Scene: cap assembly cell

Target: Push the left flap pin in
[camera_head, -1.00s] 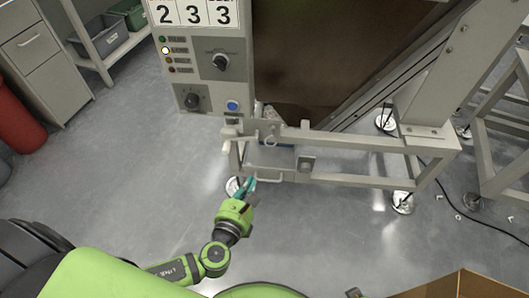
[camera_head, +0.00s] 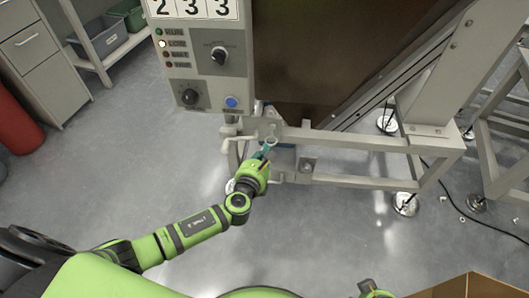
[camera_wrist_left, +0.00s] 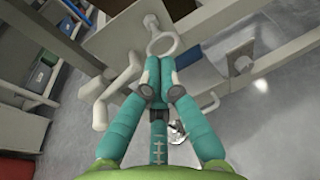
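The flap pin shows as a pale metal ring (camera_head: 270,143) at the left end of the machine's lower frame. In the left wrist view the ring (camera_wrist_left: 165,38) is large, just beyond my fingertips. My left gripper (camera_head: 265,152) is just below and in front of the ring. In the left wrist view its teal fingers (camera_wrist_left: 157,68) are drawn together at the tips, with nothing visible between them. I cannot tell whether the tips touch the ring. The pin's shaft is not clearly visible.
A pale bent lever (camera_wrist_left: 115,92) sits left of the fingers. The control panel (camera_head: 203,70) stands above. The frame's crossbar (camera_head: 345,140) runs right. A grey shelf (camera_head: 108,42) and cabinet (camera_head: 40,55) stand at the left. Open floor lies below the machine.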

